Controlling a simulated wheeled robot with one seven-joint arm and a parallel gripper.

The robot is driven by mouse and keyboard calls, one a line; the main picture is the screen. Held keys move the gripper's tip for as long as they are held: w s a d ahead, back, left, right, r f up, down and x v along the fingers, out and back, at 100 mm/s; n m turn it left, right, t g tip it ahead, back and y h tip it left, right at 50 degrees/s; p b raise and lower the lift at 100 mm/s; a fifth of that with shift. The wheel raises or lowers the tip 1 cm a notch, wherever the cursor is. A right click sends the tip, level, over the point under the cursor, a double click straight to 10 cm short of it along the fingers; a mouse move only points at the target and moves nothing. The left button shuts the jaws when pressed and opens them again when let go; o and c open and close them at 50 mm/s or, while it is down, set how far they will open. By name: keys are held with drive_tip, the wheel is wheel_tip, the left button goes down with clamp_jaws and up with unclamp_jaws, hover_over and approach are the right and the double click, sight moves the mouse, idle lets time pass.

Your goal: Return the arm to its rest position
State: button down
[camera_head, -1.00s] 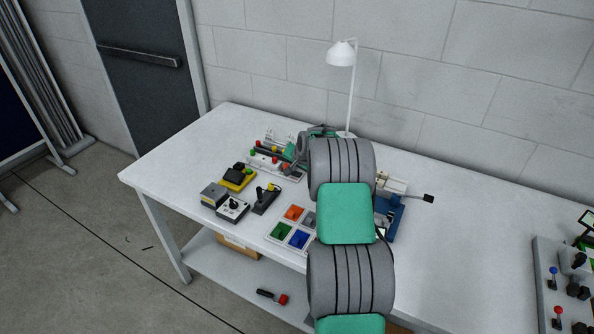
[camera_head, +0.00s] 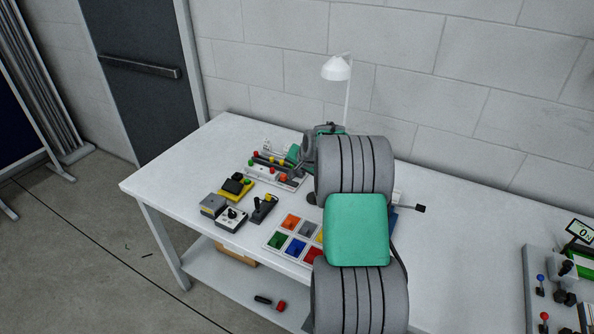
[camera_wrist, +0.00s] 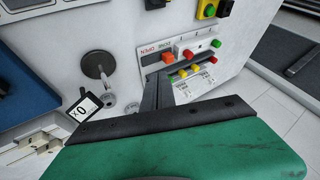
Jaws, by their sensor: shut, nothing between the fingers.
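My arm's grey and green links stand in front of the table (camera_head: 165,185) in the head view and hide part of its right half. My gripper (camera_wrist: 162,92) shows in the wrist view with its dark fingers shut and nothing between them. The fingers overlap the picture of a white button panel (camera_wrist: 197,62) with red, yellow and green buttons. I cannot tell whether they touch it. In the head view the arm's far end is beside that panel (camera_head: 262,172), and the fingertips are not clear there.
A white lamp (camera_head: 337,68) stands behind the arm. A tray of coloured squares (camera_head: 274,244), a joystick box (camera_head: 232,219) and a yellow-based switch (camera_head: 236,187) lie to the left. A small display (camera_wrist: 84,108) is left of the fingers. A control panel (camera_head: 540,290) is at far right.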

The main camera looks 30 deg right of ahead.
drive_tip(key=shift+a, duration=0.25)
drive_tip(key=s+a+r+n, duration=0.35)
drive_tip(key=a+r, duration=0.35)
drive_tip(key=a, duration=0.3)
drive_tip(key=s+a+r+n+g+y, duration=0.1)
drive_tip(key=s+a+r+n, duration=0.15)
drive_tip(key=s+a, duration=0.5)
drive_tip(key=s+a+r+n+g, duration=0.1)
drive_tip(key=s+a+r+n, duration=0.15)
drive_tip(key=s+a, duration=0.5)
drive_tip(key=s+a+f+n+g, duration=0.1)
drive_tip(key=s+a+n, duration=0.1)
drive_tip(key=s, duration=1.1)
drive_tip(key=shift+s+a, duration=0.15)
drive_tip(key=shift+a, duration=0.35)
